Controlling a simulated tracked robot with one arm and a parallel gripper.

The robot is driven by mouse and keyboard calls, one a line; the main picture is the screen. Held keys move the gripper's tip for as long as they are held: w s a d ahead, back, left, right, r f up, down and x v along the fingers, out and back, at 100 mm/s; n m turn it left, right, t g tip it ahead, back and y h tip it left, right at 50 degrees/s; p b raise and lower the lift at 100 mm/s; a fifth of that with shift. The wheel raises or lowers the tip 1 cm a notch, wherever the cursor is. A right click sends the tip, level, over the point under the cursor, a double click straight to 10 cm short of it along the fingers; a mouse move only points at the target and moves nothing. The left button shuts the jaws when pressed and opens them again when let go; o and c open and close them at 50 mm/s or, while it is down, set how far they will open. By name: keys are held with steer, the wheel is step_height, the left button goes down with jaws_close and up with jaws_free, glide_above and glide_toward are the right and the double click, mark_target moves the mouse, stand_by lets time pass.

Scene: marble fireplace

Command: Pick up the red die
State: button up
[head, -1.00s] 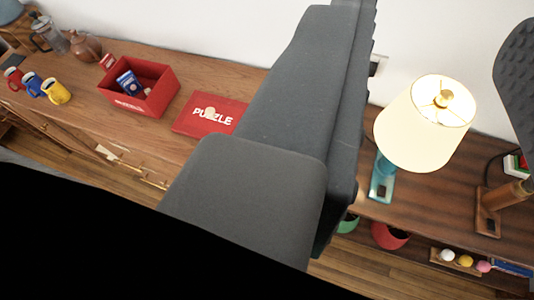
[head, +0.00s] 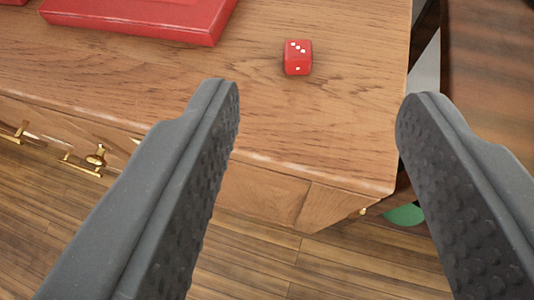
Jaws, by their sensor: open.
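The red die (head: 298,58) sits on the wooden cabinet top, near its right end. It has white pips, with three showing on its upper face. My gripper (head: 315,95) is open, with its two dark grey fingers wide apart and nothing between them. The die appears beyond the fingertips, between them in the picture and nearer the left one. The fingers do not touch it. How high the fingertips are above the cabinet top I cannot tell.
A red box (head: 150,18) lies on the cabinet top at the upper left, left of the die. The cabinet top's (head: 330,130) front and right edges are close. Brass drawer handles (head: 85,160) stick out from the front. Wooden floor (head: 290,265) lies below.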

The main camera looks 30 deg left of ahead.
step_height(320, 180, down, 4)
steer(key=b, duration=0.2)
glide_toward(297, 62)
steer(key=x, duration=0.3)
steer(key=shift+w+d+f, duration=0.15)
steer(key=shift+w+f, duration=0.15)
steer(key=shift+w, duration=0.05)
steer(key=shift+b+x, duration=1.2)
steer(key=shift+x, duration=1.5)
steer(key=shift+r, duration=0.1)
jaws_close()
